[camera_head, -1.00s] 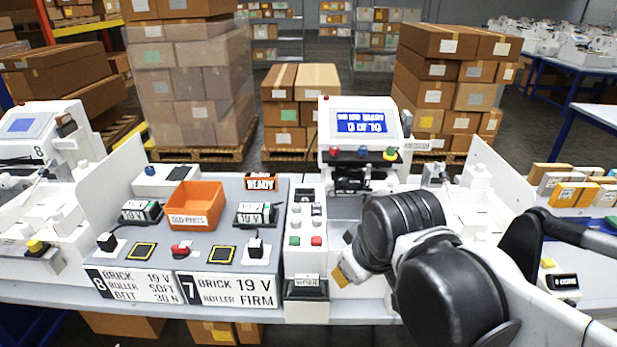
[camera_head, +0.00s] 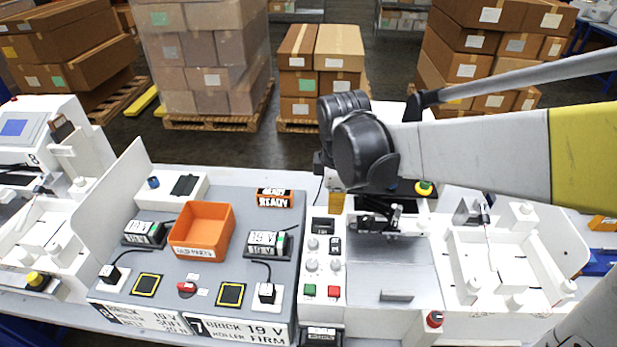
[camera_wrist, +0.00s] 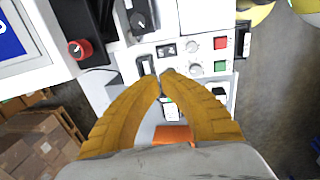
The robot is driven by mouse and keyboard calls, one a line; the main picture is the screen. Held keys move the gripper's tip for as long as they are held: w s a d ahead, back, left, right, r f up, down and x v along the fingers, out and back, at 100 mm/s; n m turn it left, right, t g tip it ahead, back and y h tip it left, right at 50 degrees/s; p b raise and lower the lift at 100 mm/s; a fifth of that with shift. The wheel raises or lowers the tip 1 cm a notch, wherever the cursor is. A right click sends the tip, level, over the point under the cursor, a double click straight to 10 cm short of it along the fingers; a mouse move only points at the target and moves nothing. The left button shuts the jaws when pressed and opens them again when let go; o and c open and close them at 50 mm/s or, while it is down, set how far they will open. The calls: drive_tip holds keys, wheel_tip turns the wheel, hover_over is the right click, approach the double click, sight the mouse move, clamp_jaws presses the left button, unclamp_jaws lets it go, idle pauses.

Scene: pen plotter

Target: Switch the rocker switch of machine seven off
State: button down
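Machine seven's white control panel (camera_head: 322,268) stands right of the grey bench, with grey knobs and a green and a red button. A small black-framed switch (camera_head: 335,245) sits in its right column and also shows in the wrist view (camera_wrist: 166,50). A second dark switch-like part (camera_wrist: 146,66) lies close beside my fingertips. I cannot tell which way either is set. My gripper (camera_wrist: 163,77) has yellow fingers with tips brought together and holds nothing visible. It points down over the panel's far end; in the head view a yellow finger (camera_head: 337,203) shows there. Contact cannot be told.
An orange bin (camera_head: 201,229) and black-and-white blocks stand on the grey bench (camera_head: 225,190) to the left. A white fixture (camera_head: 505,265) stands to the right.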

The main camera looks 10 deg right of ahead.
sight(331, 237)
drive_tip(key=f+b, duration=0.1)
drive_tip(key=f, duration=0.3)
drive_tip(key=w+f+b, duration=0.1)
drive_tip(key=f+b, duration=0.1)
drive_tip(key=f, duration=0.3)
drive_tip(key=w+f+b, duration=0.1)
drive_tip(key=f, duration=0.4)
drive_tip(key=shift+w+d, duration=0.2)
drive_tip(key=shift+d, duration=0.15)
drive_tip(key=shift+r, duration=0.1)
drive_tip(key=shift+w+d+f+g+b, duration=0.1)
drive_tip(key=shift+w+f+g+b, duration=0.05)
drive_tip(key=shift+f+g+b, duration=0.65)
drive_tip(key=shift+r, duration=0.35)
drive_tip(key=shift+w+r+p, duration=0.1)
drive_tip(key=shift+r+p, duration=0.6)
drive_tip(key=shift+r, duration=0.05)
